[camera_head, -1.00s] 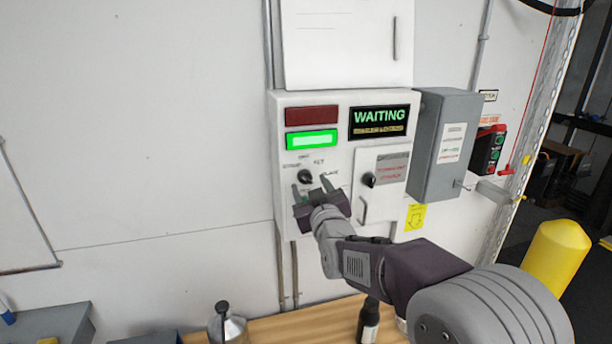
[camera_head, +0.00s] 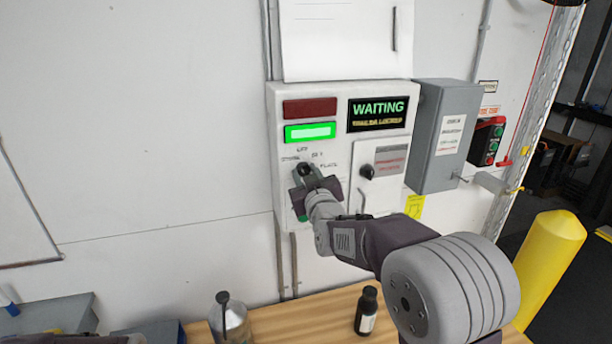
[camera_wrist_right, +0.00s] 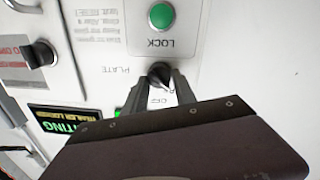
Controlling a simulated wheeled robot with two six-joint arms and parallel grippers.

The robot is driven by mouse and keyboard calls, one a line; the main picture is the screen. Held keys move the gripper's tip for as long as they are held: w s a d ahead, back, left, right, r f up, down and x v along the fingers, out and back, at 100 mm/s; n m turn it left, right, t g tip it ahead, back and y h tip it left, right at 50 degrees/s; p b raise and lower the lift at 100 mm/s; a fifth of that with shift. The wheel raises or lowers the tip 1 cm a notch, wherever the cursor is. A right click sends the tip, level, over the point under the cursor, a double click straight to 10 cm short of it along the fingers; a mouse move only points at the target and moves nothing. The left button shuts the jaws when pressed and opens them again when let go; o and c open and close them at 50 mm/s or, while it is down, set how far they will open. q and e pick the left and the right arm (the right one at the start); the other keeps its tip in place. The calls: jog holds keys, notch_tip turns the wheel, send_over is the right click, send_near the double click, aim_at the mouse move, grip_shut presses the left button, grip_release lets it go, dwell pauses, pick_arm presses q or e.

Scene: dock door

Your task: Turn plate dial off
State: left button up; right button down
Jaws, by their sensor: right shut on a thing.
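The plate dial is a small black knob (camera_head: 305,170) on the light control box, below the lit green lamp. It also shows in the right wrist view (camera_wrist_right: 160,74), with the PLATE and OFF lettering beside it upside down. My right gripper (camera_head: 308,175) is at the dial, and in the right wrist view its fingers (camera_wrist_right: 160,84) lie on either side of the knob, shut on it. I cannot tell surely which mark the knob points to. My left gripper is not in view.
A green LOCK button (camera_wrist_right: 161,16) sits near the dial. A second black knob (camera_head: 367,171) is on the hinged panel to the right. The sign (camera_head: 378,114) reads WAITING. A grey box (camera_head: 443,140) juts out at right. A dark bottle (camera_head: 368,308) stands on the wooden bench (camera_head: 290,324).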

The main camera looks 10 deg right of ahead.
jog(key=m+b, duration=0.1)
jog(key=b, duration=0.1)
jog(key=m+b, duration=0.1)
jog(key=m, duration=0.1)
jog(key=m+b, duration=0.2)
jog(key=shift+d+f+b, duration=0.1)
jog(key=shift+f+b, duration=0.15)
jog(key=shift+b, duration=0.1)
jog(key=shift+r+m+g+y+b, duration=0.15)
jog(key=shift+m+g+y+b, duration=0.15)
jog(key=shift+m+b, duration=1.7)
jog(key=shift+r, duration=0.1)
jog(key=c, duration=1)
grip_release()
jog(key=shift+w, duration=0.15)
jog(key=s, duration=0.9)
jog(key=shift+r, duration=0.15)
